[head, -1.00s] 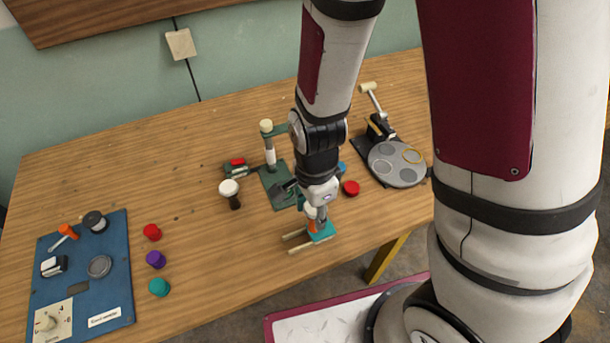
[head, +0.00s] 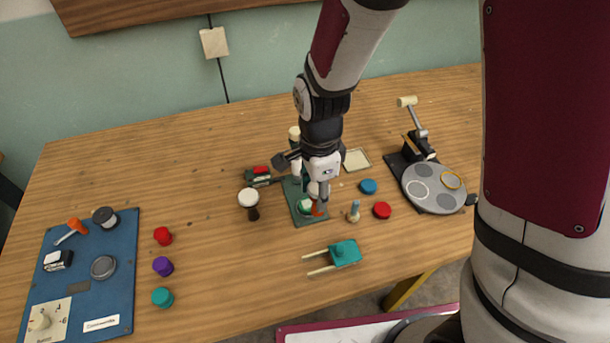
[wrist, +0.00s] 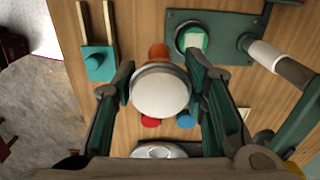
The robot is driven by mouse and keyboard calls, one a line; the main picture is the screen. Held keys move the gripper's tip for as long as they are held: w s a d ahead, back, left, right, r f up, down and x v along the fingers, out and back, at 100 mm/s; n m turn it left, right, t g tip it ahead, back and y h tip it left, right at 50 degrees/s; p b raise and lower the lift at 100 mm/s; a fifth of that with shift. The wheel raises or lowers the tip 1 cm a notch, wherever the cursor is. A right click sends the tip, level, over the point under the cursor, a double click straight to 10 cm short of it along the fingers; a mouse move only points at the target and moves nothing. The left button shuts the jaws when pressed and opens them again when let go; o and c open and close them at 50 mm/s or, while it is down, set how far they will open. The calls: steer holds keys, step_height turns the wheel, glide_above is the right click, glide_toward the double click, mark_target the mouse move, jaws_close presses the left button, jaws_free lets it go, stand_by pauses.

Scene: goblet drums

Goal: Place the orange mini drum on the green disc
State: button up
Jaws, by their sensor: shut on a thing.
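The orange mini drum (wrist: 158,52) has a white round head and an orange lower body. My gripper (wrist: 162,92) is shut on it, one dark green finger on each side. In the head view the drum's orange part (head: 318,210) shows below my gripper (head: 319,198). The green disc (wrist: 183,39), with a pale square at its middle, is on a dark green base plate (wrist: 227,27). The drum appears just beside the disc, not over its centre. The disc (head: 303,209) is partly hidden by my gripper in the head view. The height gap is unclear.
A post (wrist: 266,55) rises from the base plate. A teal block with two prongs (head: 345,253) lies in front. A small peg (head: 353,211), red disc (head: 382,210) and blue disc (head: 368,186) are close on the right. A white-topped goblet drum (head: 249,200) stands left.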

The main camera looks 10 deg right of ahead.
steer(key=shift+w+a+f, duration=0.25)
steer(key=shift+w+f, duration=0.4)
steer(key=shift+w, duration=0.15)
steer(key=shift+w+a+f, duration=0.3)
steer(key=shift+w+f, duration=0.4)
steer(key=shift+w, duration=0.15)
steer(key=shift+w+a+f, duration=0.25)
steer(key=shift+w+f, duration=0.4)
steer(key=shift+w, duration=0.15)
steer(key=shift+f, duration=0.1)
steer(key=o, duration=1.1)
steer(key=shift+o, duration=0.2)
